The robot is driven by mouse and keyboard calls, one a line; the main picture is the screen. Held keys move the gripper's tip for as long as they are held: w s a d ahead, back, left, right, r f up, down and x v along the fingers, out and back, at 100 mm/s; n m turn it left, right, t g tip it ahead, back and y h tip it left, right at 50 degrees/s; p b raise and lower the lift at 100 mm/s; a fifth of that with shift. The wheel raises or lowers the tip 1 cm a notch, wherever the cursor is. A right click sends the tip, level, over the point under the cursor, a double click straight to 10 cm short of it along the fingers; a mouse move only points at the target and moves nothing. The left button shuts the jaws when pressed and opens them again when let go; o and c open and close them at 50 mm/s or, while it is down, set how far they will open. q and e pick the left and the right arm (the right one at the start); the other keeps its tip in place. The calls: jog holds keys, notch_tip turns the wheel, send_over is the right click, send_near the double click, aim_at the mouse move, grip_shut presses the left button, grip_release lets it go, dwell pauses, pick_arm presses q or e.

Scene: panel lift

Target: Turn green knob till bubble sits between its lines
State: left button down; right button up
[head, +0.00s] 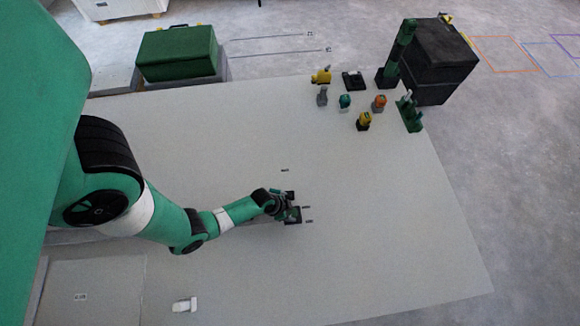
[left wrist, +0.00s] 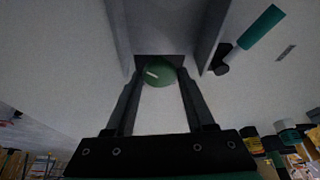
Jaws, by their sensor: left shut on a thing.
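The green knob (left wrist: 160,73) is round, with a pale mark on its face. In the left wrist view it sits between the two dark fingers of my left gripper (left wrist: 161,80), which is shut on it. In the head view my left gripper (head: 290,208) is low over the pale panel (head: 380,215), at a small dark block (head: 293,217). The knob is too small and covered to make out there. I cannot make out the bubble or its lines in either view. My right gripper is not in view.
Several small coloured items, among them a yellow-topped one (head: 364,120) and an orange one (head: 379,103), stand at the back right near a black box (head: 437,62). A green case (head: 178,52) is at the back left. A small white piece (head: 185,304) lies front left. The right side is clear.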

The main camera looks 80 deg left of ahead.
pick_arm(q)
jog(key=n+y+p, duration=0.1)
jog(key=n, duration=0.2)
jog(key=shift+d, duration=0.15)
jog(key=shift+n+g+y, duration=0.3)
jog(key=shift+n+y, duration=0.1)
jog(key=shift+n, duration=0.4)
jog(key=shift+w+d+n+g+y, duration=0.1)
jog(key=shift+n+g+y, duration=0.25)
jog(key=shift+n, duration=1.05)
jog(key=shift+c, duration=1.4)
grip_release()
